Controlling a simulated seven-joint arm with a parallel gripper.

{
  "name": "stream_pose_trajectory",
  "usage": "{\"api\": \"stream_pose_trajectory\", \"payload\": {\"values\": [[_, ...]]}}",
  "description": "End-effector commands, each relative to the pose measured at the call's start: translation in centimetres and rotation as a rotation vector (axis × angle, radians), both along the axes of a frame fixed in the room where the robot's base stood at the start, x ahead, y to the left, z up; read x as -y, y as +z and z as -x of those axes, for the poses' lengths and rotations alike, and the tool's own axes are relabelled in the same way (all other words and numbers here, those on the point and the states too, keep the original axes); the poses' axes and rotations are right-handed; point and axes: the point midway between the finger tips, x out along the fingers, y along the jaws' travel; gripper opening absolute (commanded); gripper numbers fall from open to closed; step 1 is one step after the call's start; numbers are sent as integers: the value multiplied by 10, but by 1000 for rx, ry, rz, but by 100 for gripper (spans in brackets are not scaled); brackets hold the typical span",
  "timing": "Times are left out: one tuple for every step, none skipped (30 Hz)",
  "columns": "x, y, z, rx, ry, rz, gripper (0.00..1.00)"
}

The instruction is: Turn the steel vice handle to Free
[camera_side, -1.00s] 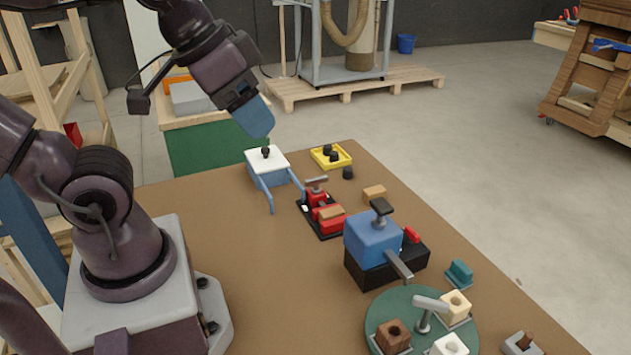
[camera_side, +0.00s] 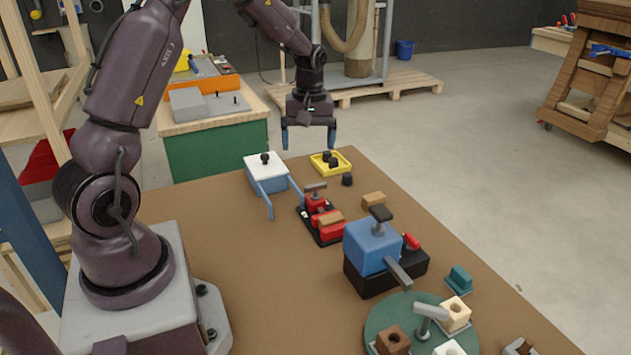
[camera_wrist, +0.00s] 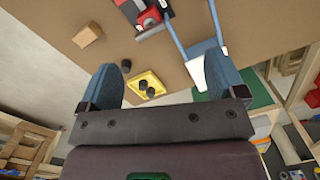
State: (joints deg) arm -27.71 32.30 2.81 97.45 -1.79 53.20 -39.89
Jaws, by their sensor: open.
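A red vice (camera_side: 331,219) stands on a black plate near the table's middle, with a wooden block in it. Its steel handle (camera_side: 316,187) is a short grey bar on top at the far end. In the wrist view the red vice (camera_wrist: 145,12) shows only partly, at the top edge. Any Free mark is too small to read. My gripper (camera_side: 308,146) is open and empty, pointing down, above and beyond the vice near the table's far edge. Its two blue fingers are spread and touch nothing; they also show in the wrist view (camera_wrist: 158,68).
A white-topped blue box (camera_side: 266,160) with two blue rails stands left of the vice. A yellow tray (camera_side: 330,163) with black knobs lies behind it. A blue block with a grey lever (camera_side: 372,246), a loose wooden block (camera_side: 373,199) and a green turntable (camera_side: 378,322) stand nearer right.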

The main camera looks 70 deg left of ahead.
Motion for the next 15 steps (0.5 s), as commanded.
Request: {"api": "stream_pose_trajectory", "payload": {"values": [[-9,-5,-10,6,80,-8,89],[-12,-3,-15,15,119,-15,89],[-14,3,-21,33,166,-25,89],[-16,6,-23,42,196,-30,89],[-16,8,-24,45,222,-32,89],[-16,7,-24,44,251,-31,89],[-15,7,-24,42,268,-30,89],[-15,6,-24,42,280,-31,89],[-15,5,-24,40,292,-31,89],[-15,4,-23,40,297,-31,89],[-15,1,-23,39,299,-30,89],[-15,-3,-23,38,300,-29,89],[-15,-7,-23,37,299,-30,89],[-14,-11,-23,37,298,-29,89],[-14,-18,-23,36,298,-28,89]]}}
